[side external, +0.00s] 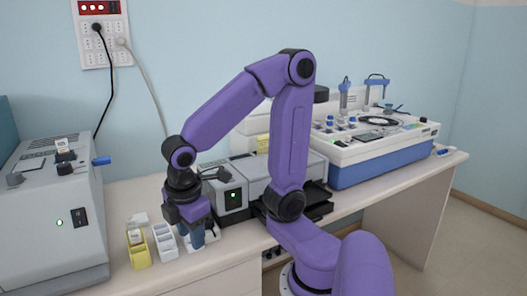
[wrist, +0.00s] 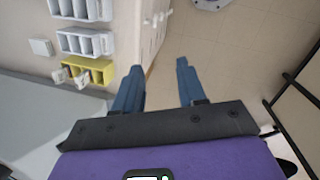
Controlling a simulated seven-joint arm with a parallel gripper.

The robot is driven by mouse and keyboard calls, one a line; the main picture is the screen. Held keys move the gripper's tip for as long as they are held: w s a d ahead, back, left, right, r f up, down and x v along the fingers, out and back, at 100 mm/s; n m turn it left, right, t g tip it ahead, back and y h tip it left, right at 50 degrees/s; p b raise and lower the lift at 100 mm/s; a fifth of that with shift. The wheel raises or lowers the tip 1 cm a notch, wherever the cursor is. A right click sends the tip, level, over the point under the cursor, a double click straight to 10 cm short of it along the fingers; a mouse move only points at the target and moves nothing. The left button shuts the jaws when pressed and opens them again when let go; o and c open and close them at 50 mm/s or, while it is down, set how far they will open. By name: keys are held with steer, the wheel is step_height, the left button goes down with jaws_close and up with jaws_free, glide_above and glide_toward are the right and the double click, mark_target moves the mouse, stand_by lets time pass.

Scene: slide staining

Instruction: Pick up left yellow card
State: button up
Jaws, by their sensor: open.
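A yellow rack (side external: 139,258) stands at the left end of a row of small racks on the counter. In the wrist view the yellow rack (wrist: 102,70) is at the upper left. Two pale slide-like cards stick out of it, one (wrist: 61,75) nearer the left and one (wrist: 83,80) to its right. In the side view a card (side external: 135,237) shows upright in the rack; I cannot tell the cards' exact colour. My gripper (wrist: 158,68) is open, with nothing between its blue fingers. In the side view my gripper (side external: 198,243) points down, right of the yellow rack and apart from it.
A white rack (side external: 165,243) stands beside the yellow one; two white racks show in the wrist view (wrist: 85,41). A small white square (side external: 140,218) lies behind them. A large grey machine (side external: 55,210) stands close on the left, and a grey box (side external: 233,192) behind my gripper.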

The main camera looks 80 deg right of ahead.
steer(key=w+d+r+m+g+h, duration=0.1)
steer(key=w+d+r+h, duration=0.15)
steer(key=w+d, duration=0.65)
steer(key=w+d+r+g+h, duration=0.1)
steer(key=w+d+r+h, duration=0.15)
steer(key=w+d, duration=0.65)
steer(key=m+g+h, duration=0.3)
steer(key=g, duration=0.6)
glide_toward(264, 137)
steer(key=shift+t+y, duration=0.3)
steer(key=x, duration=0.4)
steer(key=shift+w+d, duration=0.1)
steer(key=shift+d, duration=0.15)
steer(key=shift+x, duration=3.15)
steer(key=shift+r, duration=0.25)
steer(key=shift+c, duration=0.3)
jaws_close()
